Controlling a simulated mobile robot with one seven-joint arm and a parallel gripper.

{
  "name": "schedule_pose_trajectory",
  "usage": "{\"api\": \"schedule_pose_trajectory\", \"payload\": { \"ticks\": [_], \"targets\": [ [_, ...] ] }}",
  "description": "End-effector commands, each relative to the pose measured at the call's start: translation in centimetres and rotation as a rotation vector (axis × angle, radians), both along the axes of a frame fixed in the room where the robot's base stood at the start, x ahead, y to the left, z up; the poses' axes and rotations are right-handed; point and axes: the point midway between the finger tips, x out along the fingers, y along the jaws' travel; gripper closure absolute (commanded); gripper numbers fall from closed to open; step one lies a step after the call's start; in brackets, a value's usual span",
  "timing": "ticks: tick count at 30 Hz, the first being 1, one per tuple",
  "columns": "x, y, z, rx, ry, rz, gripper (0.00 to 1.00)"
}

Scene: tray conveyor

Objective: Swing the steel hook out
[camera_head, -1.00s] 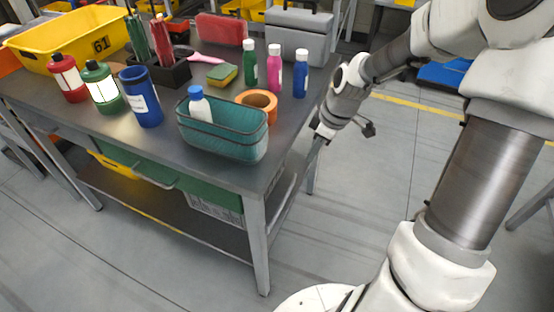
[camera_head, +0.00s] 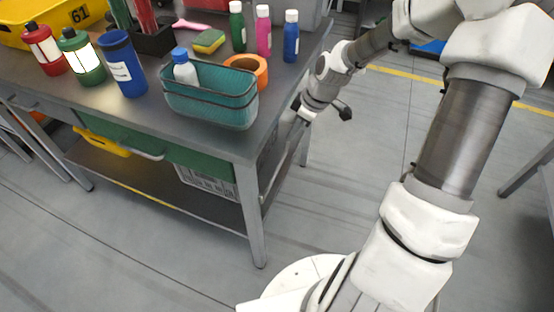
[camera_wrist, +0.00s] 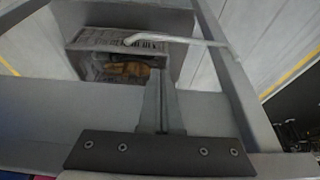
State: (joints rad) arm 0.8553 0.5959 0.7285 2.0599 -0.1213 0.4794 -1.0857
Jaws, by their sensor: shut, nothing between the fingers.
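The steel hook appears to be the pale thin rod (camera_wrist: 175,40) with a bent left end in the wrist view. It runs across in front of a container under the table. My gripper (camera_wrist: 160,75) is shut and empty, its fingers pointing toward the rod with a visible gap in the picture. I cannot tell the gap in depth. In the head view my gripper (camera_head: 298,120) is beside the table's right edge, below the top. I cannot make out the hook clearly in the head view.
The metal table (camera_head: 200,140) carries a teal basket (camera_head: 215,105), an orange tape roll (camera_head: 262,68) and several bottles near that edge. A grey crate (camera_head: 205,182) is on the lower shelf. Table legs and frame bars are close to my gripper.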

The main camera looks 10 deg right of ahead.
Motion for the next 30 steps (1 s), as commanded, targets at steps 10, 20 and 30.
{"api": "schedule_pose_trajectory", "payload": {
  "ticks": [10, 20, 30],
  "targets": [
    [1.5, 2.3, -7.8, 0.001, 0.003, 0.002, 1.0],
    [2.6, 3.6, -12.2, 0.0, 0.0, 0.0, 1.0],
    [2.8, 3.8, -12.7, -0.001, -0.001, 0.0, 1.0]
  ]
}}
